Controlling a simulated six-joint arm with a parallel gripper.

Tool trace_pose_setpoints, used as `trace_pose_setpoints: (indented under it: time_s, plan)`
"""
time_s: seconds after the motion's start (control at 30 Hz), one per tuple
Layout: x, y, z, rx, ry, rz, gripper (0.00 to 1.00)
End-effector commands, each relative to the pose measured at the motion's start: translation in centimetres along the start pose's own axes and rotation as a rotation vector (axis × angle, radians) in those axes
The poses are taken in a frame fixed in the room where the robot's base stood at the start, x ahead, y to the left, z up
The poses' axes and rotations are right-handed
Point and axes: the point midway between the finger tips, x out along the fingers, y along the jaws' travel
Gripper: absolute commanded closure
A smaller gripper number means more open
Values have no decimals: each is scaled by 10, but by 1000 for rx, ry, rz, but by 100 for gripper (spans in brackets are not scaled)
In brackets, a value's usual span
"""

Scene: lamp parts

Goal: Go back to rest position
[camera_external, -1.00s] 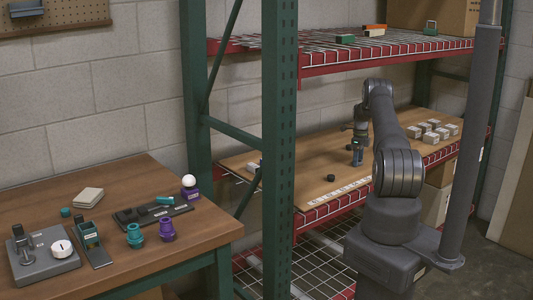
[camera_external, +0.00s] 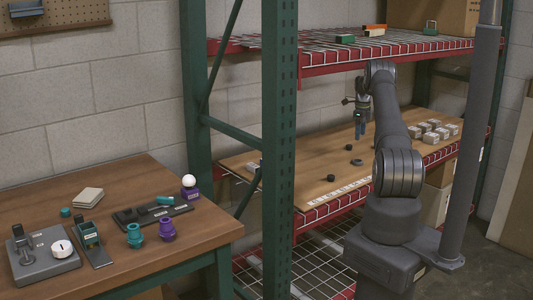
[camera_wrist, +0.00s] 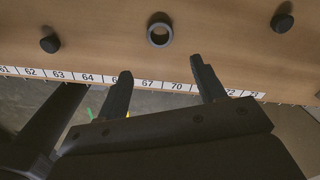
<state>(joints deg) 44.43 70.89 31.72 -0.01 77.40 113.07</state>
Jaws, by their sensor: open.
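My gripper (camera_external: 360,132) is raised above the wooden shelf board (camera_external: 310,187) in the external view. In the wrist view my gripper (camera_wrist: 161,68) shows two dark fingers spread apart with nothing between them. A dark ring (camera_wrist: 160,33) lies on the board just beyond the fingertips. Two small dark round parts lie on either side of it, one at left (camera_wrist: 49,43) and one at right (camera_wrist: 283,22). In the external view small dark parts (camera_external: 330,177) lie on the board below my gripper.
Several pale boxes (camera_external: 432,130) stand at the right of the shelf. An upper wire shelf (camera_external: 330,56) lies above and close to my arm. A green upright (camera_external: 279,150) stands left of my arm. A workbench (camera_external: 120,190) with teal and purple lamp parts is at left.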

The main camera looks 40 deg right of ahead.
Motion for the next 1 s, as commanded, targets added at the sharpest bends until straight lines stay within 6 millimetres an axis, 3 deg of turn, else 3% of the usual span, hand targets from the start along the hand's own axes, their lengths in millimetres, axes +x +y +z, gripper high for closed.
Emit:
trace_pose_setpoints:
  time_s: [0.23, 0.37, 0.93, 1.0]
  plan:
    - [4, 0, 0, 0, 0, 0, 37]
    - [18, 0, 0, 0, 1, 3, 37]
    - [127, 0, 0, -1, -1, 1, 37]
    - [107, -1, 1, -1, -3, -4, 37]
